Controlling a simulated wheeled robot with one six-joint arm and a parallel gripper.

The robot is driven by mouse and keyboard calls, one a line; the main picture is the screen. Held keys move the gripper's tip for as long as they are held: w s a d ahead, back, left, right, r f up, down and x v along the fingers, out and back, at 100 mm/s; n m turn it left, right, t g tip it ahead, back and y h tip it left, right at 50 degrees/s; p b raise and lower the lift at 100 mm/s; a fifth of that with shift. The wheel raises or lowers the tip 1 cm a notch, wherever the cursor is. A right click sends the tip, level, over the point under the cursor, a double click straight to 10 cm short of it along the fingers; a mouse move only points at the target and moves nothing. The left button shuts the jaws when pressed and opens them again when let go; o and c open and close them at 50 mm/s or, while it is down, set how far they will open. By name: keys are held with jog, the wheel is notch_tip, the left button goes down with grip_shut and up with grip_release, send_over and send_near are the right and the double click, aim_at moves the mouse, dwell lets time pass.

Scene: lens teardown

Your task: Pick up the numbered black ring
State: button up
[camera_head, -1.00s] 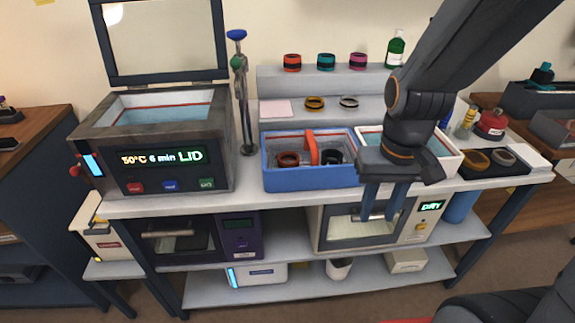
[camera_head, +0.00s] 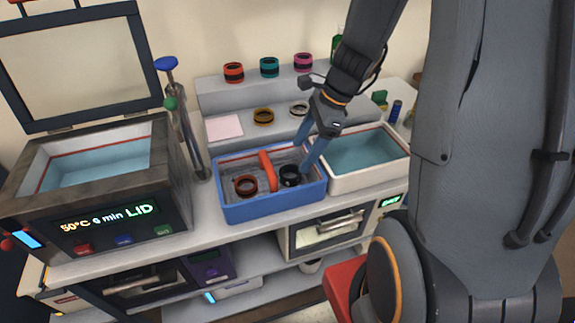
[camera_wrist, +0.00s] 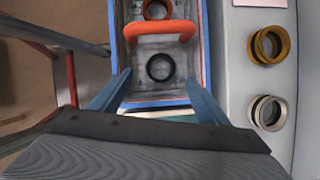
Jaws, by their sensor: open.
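The black ring (camera_head: 290,176) lies in the right part of the blue basket (camera_head: 262,211). It has faint pale marks on its side, too small to read. In the wrist view the ring (camera_wrist: 160,67) shows from above, just beyond the fingertips. My gripper (camera_head: 302,160) is open, its two blue fingers reaching down to the right end of the basket, close to the ring. In the wrist view my gripper (camera_wrist: 158,78) has its fingers spread to the left and right of the ring's line, with nothing between them.
An orange handle (camera_head: 267,171) crosses the basket and parts the black ring from an orange-red ring (camera_head: 245,186). A white bath (camera_head: 358,186) with blue liquid stands right of the basket. A gold ring (camera_head: 263,117) and a silver ring (camera_head: 299,108) sit on the step behind.

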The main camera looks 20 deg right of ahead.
aim_at(294, 167)
jog(key=x, duration=0.7)
jog(key=shift+w+d+f+p, duration=0.1)
jog(key=shift+f+p, duration=0.1)
jog(key=shift+p, duration=0.1)
jog(key=c, duration=1.1)
jog(key=shift+r, duration=0.15)
